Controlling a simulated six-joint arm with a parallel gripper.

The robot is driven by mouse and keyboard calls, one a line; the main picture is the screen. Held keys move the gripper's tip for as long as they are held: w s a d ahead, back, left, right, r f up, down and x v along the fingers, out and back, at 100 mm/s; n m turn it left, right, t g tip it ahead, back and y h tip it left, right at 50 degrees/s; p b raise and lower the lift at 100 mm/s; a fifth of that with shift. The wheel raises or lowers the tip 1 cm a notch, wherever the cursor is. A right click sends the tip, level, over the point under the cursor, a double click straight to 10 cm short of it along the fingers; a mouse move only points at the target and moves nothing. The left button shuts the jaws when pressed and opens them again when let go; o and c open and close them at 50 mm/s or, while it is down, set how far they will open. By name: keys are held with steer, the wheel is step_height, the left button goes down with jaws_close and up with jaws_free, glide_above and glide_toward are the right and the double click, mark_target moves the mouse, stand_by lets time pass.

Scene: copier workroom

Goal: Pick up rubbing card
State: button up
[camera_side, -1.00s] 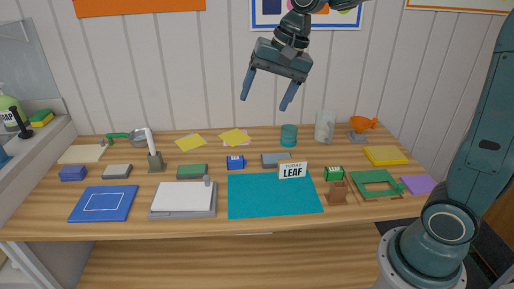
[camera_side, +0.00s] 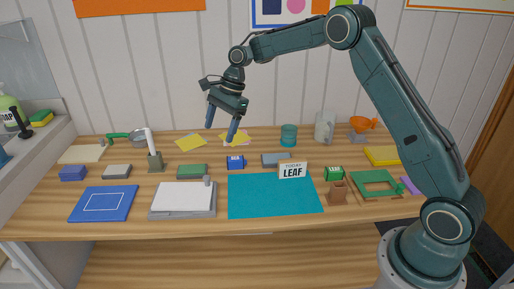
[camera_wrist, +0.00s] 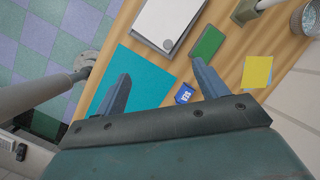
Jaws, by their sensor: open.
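No object is clearly marked as the rubbing card, and I cannot tell which one it is. Flat card-like pieces are two yellow sheets at the back, the left one (camera_side: 190,142) and the right one (camera_side: 236,136), and a cream sheet (camera_side: 82,154) at far left. A yellow sheet also shows in the wrist view (camera_wrist: 257,72). A sign (camera_side: 292,171) reading "TODAY: LEAF" stands at the back of the teal mat (camera_side: 270,200). My gripper (camera_side: 221,132) is open and empty above the back middle of the table; its fingers also show in the wrist view (camera_wrist: 160,72).
A white pad on a grey board (camera_side: 183,199) is left of the mat.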

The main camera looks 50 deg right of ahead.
mark_target(208, 177)
step_height(208, 177, down, 6)
steer(key=w+m, duration=0.2)
steer(key=shift+w+d+f+m+g+y, duration=0.25)
steer(key=shift+d+m+g+y, duration=0.05)
steer(key=shift+d, duration=0.15)
steer(key=x, duration=0.8)
steer(key=shift+f, duration=0.15)
steer(key=shift+a+f, duration=0.1)
steer(key=shift+x, duration=2.6)
jaws_close()
